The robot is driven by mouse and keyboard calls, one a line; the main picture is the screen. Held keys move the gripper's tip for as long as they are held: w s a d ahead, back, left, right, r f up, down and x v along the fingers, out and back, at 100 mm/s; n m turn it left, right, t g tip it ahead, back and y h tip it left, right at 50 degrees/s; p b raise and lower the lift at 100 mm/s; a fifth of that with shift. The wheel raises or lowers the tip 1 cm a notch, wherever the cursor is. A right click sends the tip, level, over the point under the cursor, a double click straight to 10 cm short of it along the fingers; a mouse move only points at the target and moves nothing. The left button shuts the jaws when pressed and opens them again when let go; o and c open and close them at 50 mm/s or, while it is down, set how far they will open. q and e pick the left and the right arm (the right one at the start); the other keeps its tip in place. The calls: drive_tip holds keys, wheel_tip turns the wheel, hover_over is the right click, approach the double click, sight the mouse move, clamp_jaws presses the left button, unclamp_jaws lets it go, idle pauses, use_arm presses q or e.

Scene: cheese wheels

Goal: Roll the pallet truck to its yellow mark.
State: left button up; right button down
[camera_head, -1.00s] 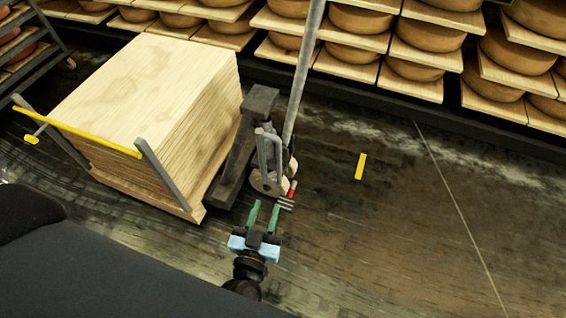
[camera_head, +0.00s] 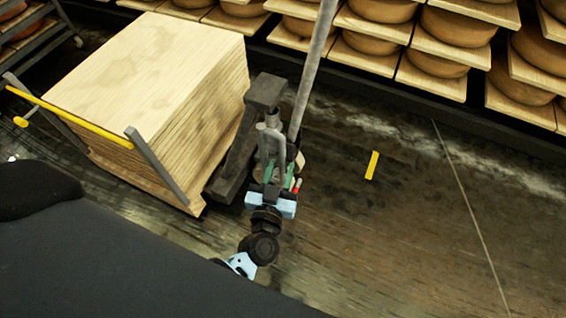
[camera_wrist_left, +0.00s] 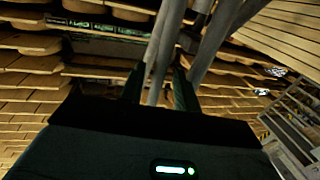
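The pallet truck (camera_head: 265,90) stands beside the stack of boards, with a long grey handle (camera_head: 316,62) rising from it and upright grey tubes at its front. The yellow mark (camera_head: 371,165) is a short strip on the floor to the right of the truck, apart from it. My left gripper (camera_head: 279,172) is at the truck's front, its green fingers apart on either side of the grey tubes. In the left wrist view, a grey tube (camera_wrist_left: 164,52) passes between the fingers; contact cannot be made out. My right gripper is not in view.
A tall stack of wooden boards (camera_head: 150,75) sits left of the truck, with a yellow bar (camera_head: 70,117) on grey posts in front of it. Shelves of cheese wheels (camera_head: 457,27) line the back. The dark floor around the mark is clear.

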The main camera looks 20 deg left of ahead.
use_arm(q)
drive_tip(key=shift+w+a, duration=0.15)
drive_tip(key=shift+w, duration=1.05)
clamp_jaws()
